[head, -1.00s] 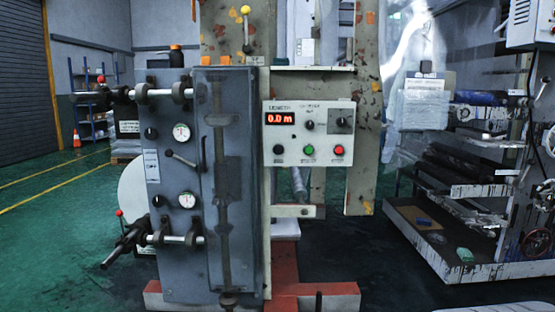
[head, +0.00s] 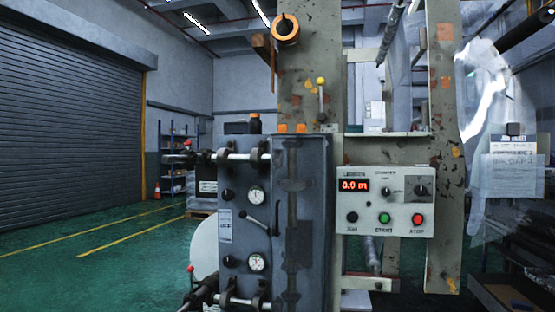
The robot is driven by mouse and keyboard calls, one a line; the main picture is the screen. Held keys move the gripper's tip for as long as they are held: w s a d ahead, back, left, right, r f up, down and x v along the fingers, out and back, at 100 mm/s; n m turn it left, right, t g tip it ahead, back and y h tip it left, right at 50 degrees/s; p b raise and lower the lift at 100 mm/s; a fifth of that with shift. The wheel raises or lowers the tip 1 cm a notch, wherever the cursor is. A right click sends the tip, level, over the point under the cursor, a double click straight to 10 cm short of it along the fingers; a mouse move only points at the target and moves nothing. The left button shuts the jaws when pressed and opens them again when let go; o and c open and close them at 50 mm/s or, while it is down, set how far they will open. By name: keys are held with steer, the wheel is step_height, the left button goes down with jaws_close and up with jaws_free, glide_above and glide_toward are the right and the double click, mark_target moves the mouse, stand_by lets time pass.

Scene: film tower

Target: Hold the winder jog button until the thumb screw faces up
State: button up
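The grey-white control panel (head: 384,201) is right of centre on the machine's frame. Two shafts with collars cross the dark grey machine housing: an upper shaft (head: 231,156) and a lower shaft (head: 240,301), which is cut by the bottom edge. Red-tipped parts show at their left ends. I cannot make out which part is the thumb screw or how it faces. My gripper is not in view.
Two gauges (head: 257,193) and levers are on the dark grey housing. A yellow-topped lever (head: 320,83) stands above it. Open green floor (head: 110,245) with yellow lines lies left, before a roller shutter (head: 65,125).

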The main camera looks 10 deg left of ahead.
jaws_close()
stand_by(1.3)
